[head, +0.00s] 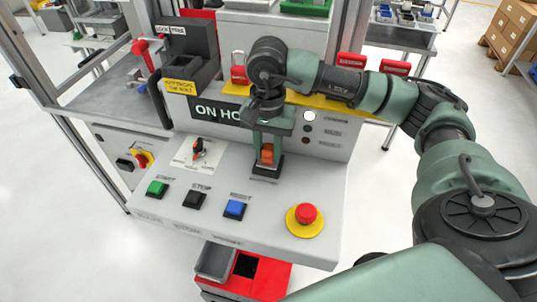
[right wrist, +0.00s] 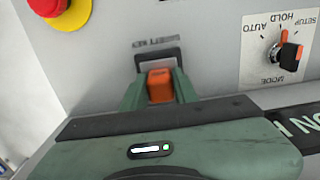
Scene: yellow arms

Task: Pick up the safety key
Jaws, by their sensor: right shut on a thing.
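The safety key (head: 267,154) has an orange head and sits upright at a dark key switch (head: 266,170) on the grey control panel. My right gripper (head: 267,150) reaches down over it and is shut on the orange head. In the right wrist view the orange key head (right wrist: 160,86) shows between the two green fingers of my right gripper (right wrist: 159,92), in front of the dark slot plate marked as safety key. The key's lower part is hidden. My left gripper is not in view.
The sloped panel carries a green button (head: 157,188), a black button (head: 195,199), a blue button (head: 234,208), a red emergency stop (head: 306,214) and a mode knob (head: 198,150). A red bin (head: 268,278) hangs below the front edge. Padlocks stand behind.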

